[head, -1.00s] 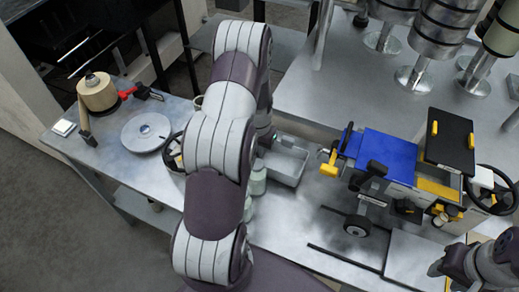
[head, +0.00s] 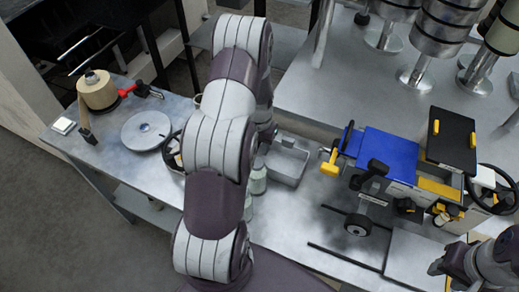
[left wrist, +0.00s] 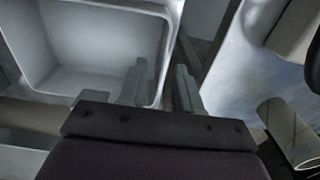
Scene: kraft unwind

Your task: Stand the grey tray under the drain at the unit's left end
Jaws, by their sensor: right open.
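The grey tray (head: 290,178) is a rectangular open box on the metal table, left of the unit (head: 390,150) with blue and black tops. A yellow drain tap (head: 330,166) sticks out at the unit's left end, to the right of the tray. In the left wrist view, my left gripper (left wrist: 160,86) is open at the tray's wall (left wrist: 171,40), one finger on the inner side and one outside. I cannot tell whether either finger touches it. In the head view my own arm mostly hides this gripper. My right gripper (head: 440,268) is open and empty at the lower right.
Small bottles (head: 258,178) stand close to the tray's left. A grey disc (head: 146,131), a tan roll (head: 97,90) and a red-handled tool (head: 133,90) lie further left. Dark rails (head: 340,258) lie on the table in front of the unit.

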